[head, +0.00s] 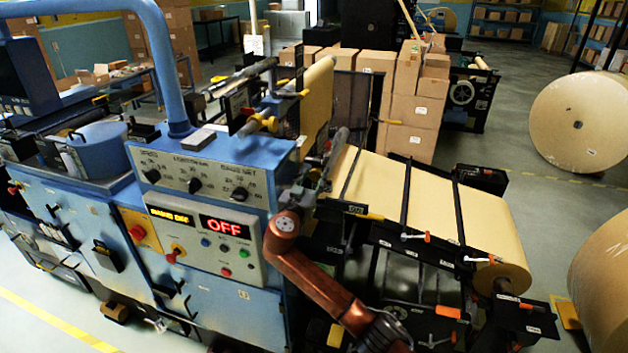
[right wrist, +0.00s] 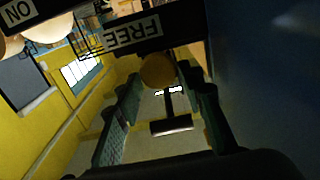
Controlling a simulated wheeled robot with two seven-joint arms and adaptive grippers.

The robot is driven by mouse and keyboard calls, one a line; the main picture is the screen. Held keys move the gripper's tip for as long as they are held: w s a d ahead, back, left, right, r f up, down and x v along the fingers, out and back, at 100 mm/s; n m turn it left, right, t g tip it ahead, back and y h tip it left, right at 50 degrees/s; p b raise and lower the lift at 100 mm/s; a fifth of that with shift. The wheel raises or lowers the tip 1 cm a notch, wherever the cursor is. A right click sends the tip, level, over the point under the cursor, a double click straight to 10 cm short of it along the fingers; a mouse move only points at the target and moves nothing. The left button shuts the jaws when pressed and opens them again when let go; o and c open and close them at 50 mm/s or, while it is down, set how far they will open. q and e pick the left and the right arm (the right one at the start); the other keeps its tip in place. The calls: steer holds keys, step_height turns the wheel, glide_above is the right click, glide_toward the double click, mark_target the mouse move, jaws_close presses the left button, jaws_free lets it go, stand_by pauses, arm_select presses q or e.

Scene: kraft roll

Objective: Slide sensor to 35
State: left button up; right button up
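My copper-coloured right arm reaches up along the right side of the blue machine (head: 235,185) in the head view. My right gripper (head: 322,168) is small and dark there, beside the web rollers. In the right wrist view the right gripper (right wrist: 160,112) has its two dark fingers apart. A round orange knob (right wrist: 158,70) shows between and beyond them, under a black bar (right wrist: 135,35) with an upside-down "FREE" label. I cannot tell whether the fingers touch it. I cannot clearly make out the sensor or its scale. My left gripper is not in view.
The control box (head: 228,240) reads "OFF" in red. A tan paper web (head: 420,205) runs over a black frame to the right of my arm. Stacked cartons (head: 415,105) stand behind. Large kraft rolls (head: 580,122) stand at right on open floor.

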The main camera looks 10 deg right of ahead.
steer(key=o, duration=0.3)
steer(key=shift+f, duration=0.1)
steer(key=shift+s+a, duration=0.1)
steer(key=shift+s, duration=0.05)
steer(key=v, duration=1.1)
steer(key=shift+s+a, duration=0.15)
steer(key=shift+s, duration=0.15)
